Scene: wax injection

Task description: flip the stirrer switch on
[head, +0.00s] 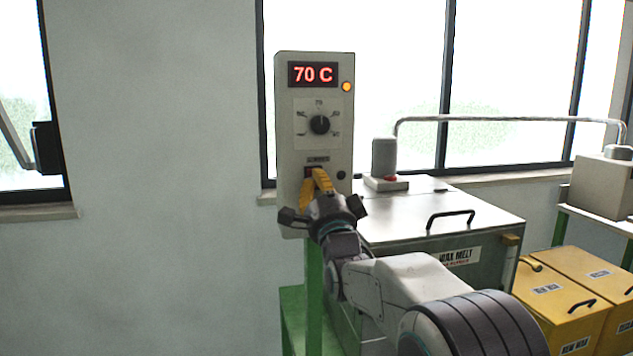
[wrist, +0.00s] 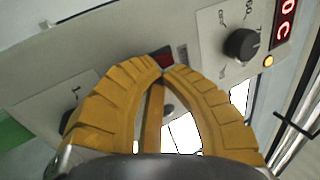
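The tall grey control box (head: 287,130) stands upright on a green stand. The stirrer switch (head: 311,171) sits in its lower half, under a small label. In the wrist view the switch (wrist: 163,60) shows as a dark red piece just beyond my fingertips. My gripper (head: 315,172) has yellow fingers pointing at the switch. In the wrist view its fingertips (wrist: 162,72) come together, with nothing visible held between them. Whether they touch the switch, and which way it is set, I cannot tell. A small dark round lamp (head: 341,174) is right of the switch.
The box has a red display (head: 312,74) reading 70 C, a lit amber lamp (head: 347,86) and a black dial (head: 320,124). A lower knob (wrist: 70,118) is near my left finger. The wax melt tank (head: 400,215) stands right; yellow bins (head: 590,262) are beyond it.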

